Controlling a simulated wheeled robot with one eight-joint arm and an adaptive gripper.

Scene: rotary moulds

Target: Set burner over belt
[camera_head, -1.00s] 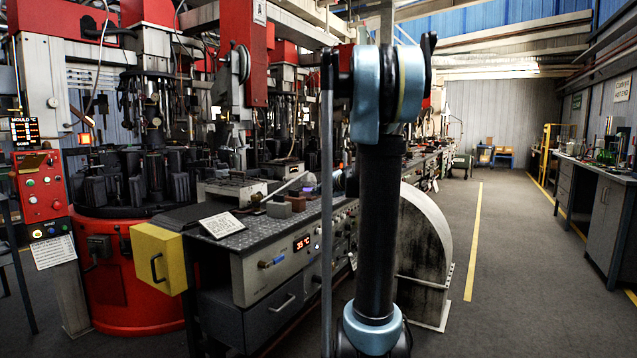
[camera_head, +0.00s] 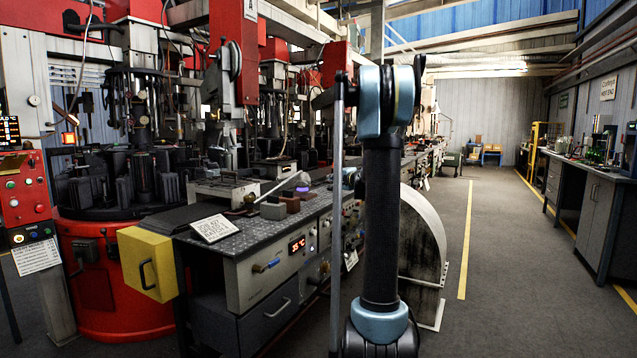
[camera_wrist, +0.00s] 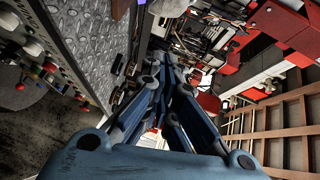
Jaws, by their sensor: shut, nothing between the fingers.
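I cannot make out a belt; the machinery behind the bench is crowded and partly hidden by my arm. My gripper (camera_wrist: 168,72) shows in the wrist view, its blue fingers shut and empty. It lies apart from the bench top, which shows at upper left there.
The bench (camera_head: 240,240) has a sign plate (camera_head: 213,228), small blocks (camera_head: 273,211) and a 35 °C display. A yellow box (camera_head: 146,264) juts from its near end. A round red-based machine (camera_head: 100,290) stands left. A curved metal guard (camera_head: 424,240) stands right of my arm. The aisle floor is clear.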

